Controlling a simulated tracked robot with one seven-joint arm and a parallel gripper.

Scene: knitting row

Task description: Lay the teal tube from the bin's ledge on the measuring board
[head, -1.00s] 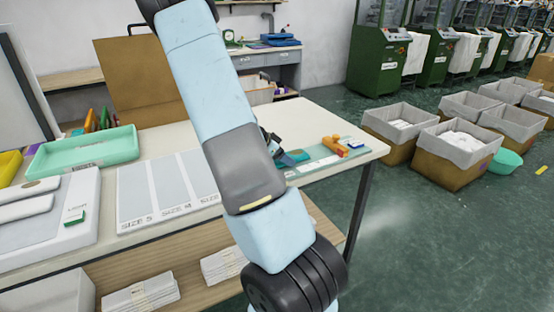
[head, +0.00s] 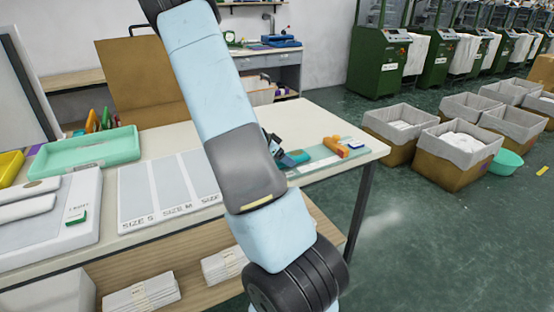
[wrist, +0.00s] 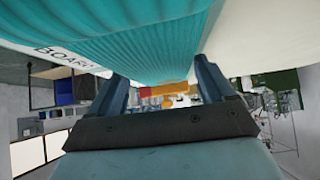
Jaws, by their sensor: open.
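The teal tube (head: 295,157) lies on the pale green measuring board (head: 318,165), near the right end of the table. In the wrist view the ribbed teal tube (wrist: 130,45) fills the upper middle, very close, and the word "BOARD" shows on the board (wrist: 62,56) beside it. My gripper (wrist: 160,78) is open, its two fingers spread with the tube's near part between or just beyond them; I cannot tell if they touch it. In the head view my gripper (head: 273,143) is a small dark shape behind my arm, next to the tube. My arm hides the board's left part.
An orange object (head: 336,147) lies on the board right of the tube. Left on the table are size panels (head: 165,190), a mint tray (head: 85,153) and a white scale-like device (head: 50,215). Grey-lined bins (head: 455,140) stand on the floor at right.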

